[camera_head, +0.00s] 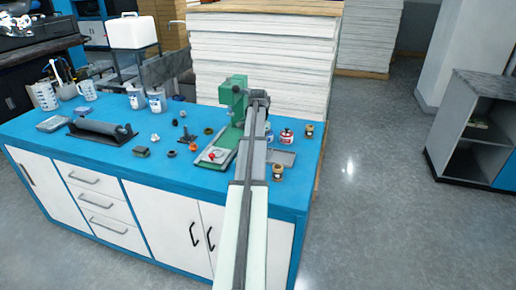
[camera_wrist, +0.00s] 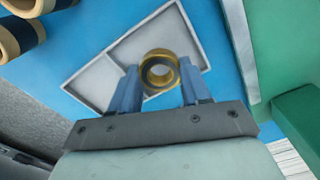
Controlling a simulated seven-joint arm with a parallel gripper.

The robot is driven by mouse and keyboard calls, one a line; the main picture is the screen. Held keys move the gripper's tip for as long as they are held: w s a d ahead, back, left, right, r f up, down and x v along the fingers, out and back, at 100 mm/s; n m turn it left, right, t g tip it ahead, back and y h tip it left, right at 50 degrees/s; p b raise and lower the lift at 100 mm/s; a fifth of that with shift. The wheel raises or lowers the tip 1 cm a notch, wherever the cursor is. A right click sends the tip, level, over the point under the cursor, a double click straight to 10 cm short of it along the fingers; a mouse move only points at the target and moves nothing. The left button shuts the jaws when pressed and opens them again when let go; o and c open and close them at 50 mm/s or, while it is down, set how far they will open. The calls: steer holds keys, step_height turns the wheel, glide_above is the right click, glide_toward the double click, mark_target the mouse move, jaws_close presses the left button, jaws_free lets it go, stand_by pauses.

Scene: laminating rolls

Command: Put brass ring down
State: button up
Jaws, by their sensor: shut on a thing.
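My gripper (camera_wrist: 159,74) has two blue-grey fingers, one on each side of a brass ring (camera_wrist: 160,87), and is shut on it. The ring's open hole faces the wrist camera. Behind the ring in the wrist view is a shallow grey tray (camera_wrist: 101,84) with a divider. I cannot tell whether the ring touches the tray or hangs above it. In the head view, the tray (camera_head: 286,157) lies on the blue bench right of my arm, partly hidden by it. The ring and fingertips cannot be made out there.
A green press (camera_head: 232,95) stands close left of my arm. Loose small parts and a dark roller (camera_head: 100,130) lie further left on the bench (camera_head: 80,185).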

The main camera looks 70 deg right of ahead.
steer(key=shift+f, duration=1.1)
steer(key=shift+f, duration=0.15)
steer(key=o, duration=1.1)
steer(key=shift+o, duration=0.2)
step_height(320, 180, up, 12)
steer(key=shift+r, duration=0.2)
